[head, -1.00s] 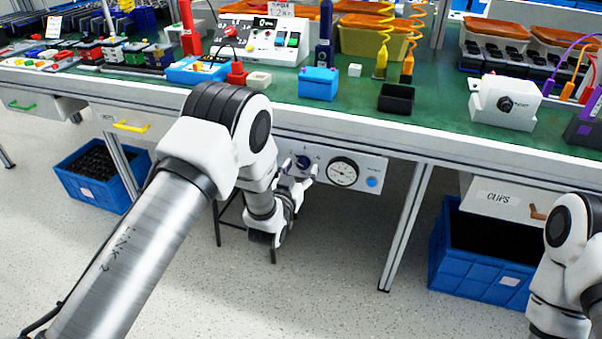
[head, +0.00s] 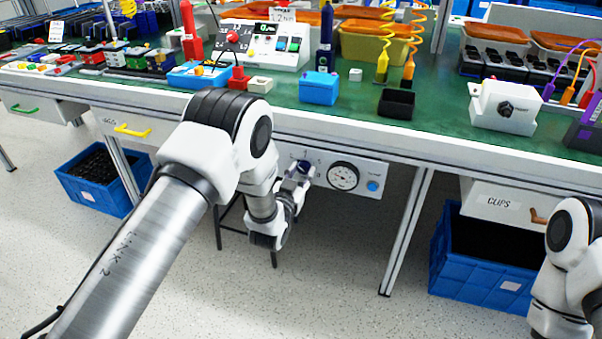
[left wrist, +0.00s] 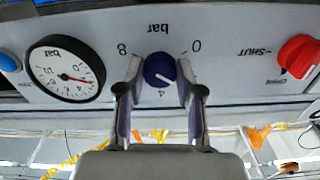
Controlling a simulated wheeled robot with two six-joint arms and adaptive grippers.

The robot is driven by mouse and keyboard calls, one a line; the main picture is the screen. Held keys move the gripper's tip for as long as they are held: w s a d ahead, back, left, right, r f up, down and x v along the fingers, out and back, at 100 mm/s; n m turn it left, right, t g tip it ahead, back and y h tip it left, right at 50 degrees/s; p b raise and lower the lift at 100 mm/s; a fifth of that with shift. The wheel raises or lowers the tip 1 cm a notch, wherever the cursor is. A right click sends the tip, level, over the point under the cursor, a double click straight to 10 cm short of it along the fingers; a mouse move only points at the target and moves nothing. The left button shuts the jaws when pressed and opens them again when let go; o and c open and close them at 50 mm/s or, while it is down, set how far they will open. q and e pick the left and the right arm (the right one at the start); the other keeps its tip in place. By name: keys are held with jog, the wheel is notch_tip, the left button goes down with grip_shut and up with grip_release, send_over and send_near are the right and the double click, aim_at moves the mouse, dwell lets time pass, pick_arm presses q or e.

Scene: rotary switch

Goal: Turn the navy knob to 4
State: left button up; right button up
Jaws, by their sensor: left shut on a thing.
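The navy knob (left wrist: 160,70) sits on a grey panel (left wrist: 215,30) under the bench, with 0, 4, 8 and "bar" printed around it. In the left wrist view the panel appears upside down, with the 4 just below the knob. A small pale mark shows on the lower part of the knob's face; its exact reading is unclear. My left gripper (left wrist: 158,88) is shut on the knob, one finger on each side. In the head view the knob (head: 304,167) is partly hidden by my left gripper (head: 300,174). My right gripper is out of view.
A round gauge (left wrist: 67,68) with a red needle and a blue button (left wrist: 9,61) lie on one side of the knob. A red knob (left wrist: 297,57) marked open and shut lies on the other. The bench edge (head: 420,145) overhangs the panel.

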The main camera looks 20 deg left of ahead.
pick_arm(q)
jog(key=m, duration=0.5)
jog(key=shift+m+p, duration=0.35)
jog(key=shift+m, duration=0.05)
jog(key=m, duration=0.5)
dwell(0.4)
jog(key=o, duration=1.2)
jog(key=shift+c, duration=0.2)
jog(key=s, duration=1.2)
jog(key=shift+a, duration=0.25)
